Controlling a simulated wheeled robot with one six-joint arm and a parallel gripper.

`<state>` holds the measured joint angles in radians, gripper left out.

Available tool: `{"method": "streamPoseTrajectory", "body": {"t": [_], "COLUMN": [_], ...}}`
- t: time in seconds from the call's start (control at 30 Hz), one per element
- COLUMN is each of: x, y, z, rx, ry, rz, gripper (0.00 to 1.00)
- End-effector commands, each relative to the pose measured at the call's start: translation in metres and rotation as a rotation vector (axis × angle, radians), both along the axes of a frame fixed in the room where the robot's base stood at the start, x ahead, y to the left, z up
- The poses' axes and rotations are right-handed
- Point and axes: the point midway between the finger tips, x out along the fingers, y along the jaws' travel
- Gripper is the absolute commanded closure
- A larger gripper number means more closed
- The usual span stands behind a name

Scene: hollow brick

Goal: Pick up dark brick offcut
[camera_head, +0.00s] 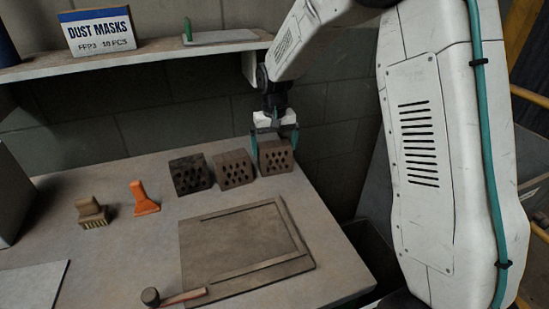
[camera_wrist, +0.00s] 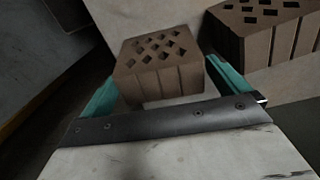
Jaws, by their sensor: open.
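Three perforated brick pieces stand in a row at the back of the bench in the head view. The darkest, a nearly black-brown brick (camera_head: 190,175), is at the left end. A brown brick (camera_head: 235,170) stands in the middle, and a similar brown brick (camera_head: 276,158) at the right end. My gripper (camera_head: 275,140) is open over the right-end brick, its teal fingers on either side. In the wrist view a brown brick (camera_wrist: 160,75) lies between the open fingers, with no clear grip on it. Another brick (camera_wrist: 270,38) is partly in view beside the right finger.
A framed board (camera_head: 245,240) lies in front of the bricks. An orange scraper (camera_head: 144,200), a brush (camera_head: 91,212) and a mallet (camera_head: 172,298) lie on the bench (camera_head: 110,245). A shelf (camera_head: 140,56) with a dust mask box (camera_head: 98,32) hangs above, left of my arm.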

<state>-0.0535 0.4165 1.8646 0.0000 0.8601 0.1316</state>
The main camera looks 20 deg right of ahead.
Motion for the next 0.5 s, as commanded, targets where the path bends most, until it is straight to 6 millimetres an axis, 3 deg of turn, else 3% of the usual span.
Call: {"method": "streamPoseTrajectory", "body": {"t": [0.2,0.47,0.5], "x": [0.000,0.000,0.000], "y": [-0.001,-0.001,-0.001], "z": [-0.029,-0.032,-0.031], "rx": [0.000,0.000,0.000], "ry": [0.001,0.000,0.000], "rz": [0.000,0.000,0.000], "gripper": [0.00,0.00,0.06]}}
